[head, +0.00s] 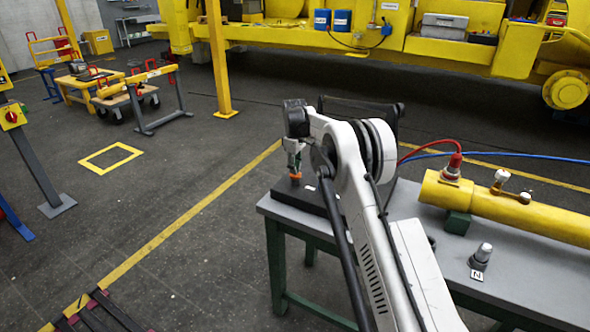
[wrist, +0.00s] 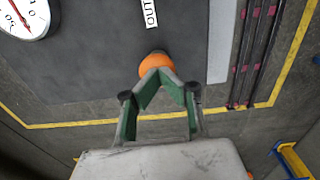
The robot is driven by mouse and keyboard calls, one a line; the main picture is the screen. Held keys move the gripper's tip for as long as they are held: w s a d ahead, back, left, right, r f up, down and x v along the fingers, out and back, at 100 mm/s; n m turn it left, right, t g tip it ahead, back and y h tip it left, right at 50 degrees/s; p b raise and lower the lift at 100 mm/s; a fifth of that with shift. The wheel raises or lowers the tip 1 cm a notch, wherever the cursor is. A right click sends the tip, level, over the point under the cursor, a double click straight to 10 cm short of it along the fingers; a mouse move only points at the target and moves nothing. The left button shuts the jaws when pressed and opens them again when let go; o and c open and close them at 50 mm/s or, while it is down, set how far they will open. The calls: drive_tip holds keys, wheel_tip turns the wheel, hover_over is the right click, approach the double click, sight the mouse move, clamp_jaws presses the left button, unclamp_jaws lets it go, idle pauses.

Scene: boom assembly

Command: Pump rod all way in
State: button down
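The orange round knob (wrist: 155,65) appears to be the end of the pump rod. It is beside an "OUT" label (wrist: 151,12) in the wrist view and on the black unit (head: 318,196) at the table's left end in the head view (head: 295,177). My gripper (wrist: 158,76) has green fingers whose tips come together at the knob's near edge. In the head view my gripper (head: 294,168) points down right above the knob. I cannot tell whether the tips touch it. The rod itself is hidden.
A dial gauge (wrist: 24,14) is near the knob. The grey table (head: 520,262) also carries a yellow cylinder (head: 530,213) with red and blue hoses and a metal pin (head: 482,256) by an "N" label. A dark upright frame (head: 370,112) stands behind my arm.

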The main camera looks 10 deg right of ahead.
wheel_tip(320, 180, up, 14)
drive_tip(key=shift+s+p, duration=0.15)
drive_tip(key=shift+p, duration=0.2)
drive_tip(key=shift+a, duration=0.1)
idle(1.0)
drive_tip(key=r+p, duration=0.1)
drive_tip(key=r, duration=0.1)
drive_tip(key=shift+w+d+r+p, duration=0.2)
drive_tip(key=shift+w+r+p, duration=0.1)
drive_tip(key=shift+r+p, duration=0.05)
drive_tip(key=shift+f, duration=0.1)
wheel_tip(320, 180, down, 14)
drive_tip(key=shift+r+p, duration=0.1)
drive_tip(key=shift+p, duration=0.4)
idle(0.3)
